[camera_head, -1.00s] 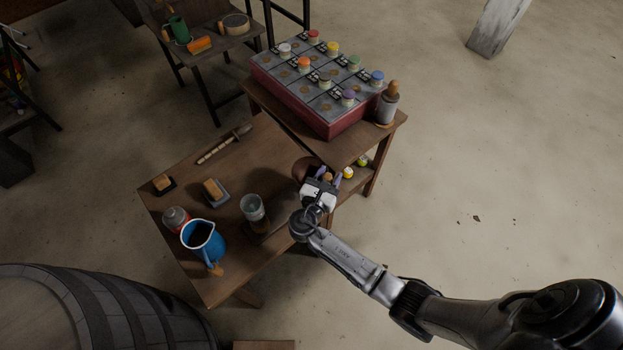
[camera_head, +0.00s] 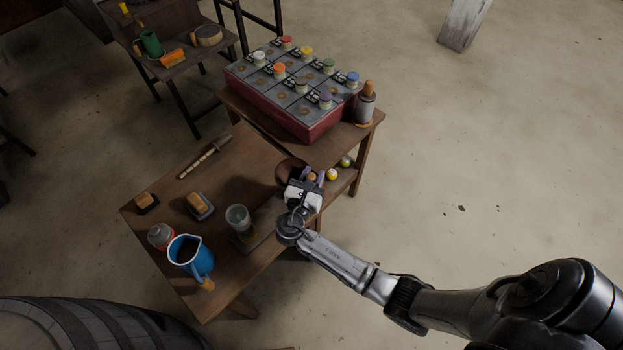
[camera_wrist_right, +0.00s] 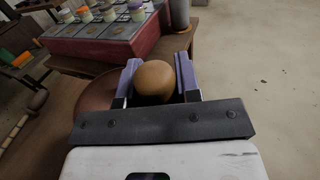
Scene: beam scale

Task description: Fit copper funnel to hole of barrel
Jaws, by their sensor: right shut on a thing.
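The copper funnel (camera_head: 289,171) is a dark brown-copper shape at the right edge of the wooden table, partly hidden by my right gripper (camera_head: 312,178). In the right wrist view, the right gripper (camera_wrist_right: 156,80) is shut on a round wooden knob (camera_wrist_right: 153,82), with the funnel's copper body (camera_wrist_right: 95,98) just behind and to the left. I cannot tell whether the funnel still touches the table. The barrel (camera_head: 110,325) shows only in part at the lower left; its hole is not in view. My left gripper is not in view.
The table (camera_head: 180,200) holds a blue jug (camera_head: 190,257), a glass jar (camera_head: 238,218), brushes and a wooden-handled tool. A red box with colored jars (camera_head: 300,95) and a grey bottle (camera_head: 365,105) stand on the stand behind. The floor at right is clear.

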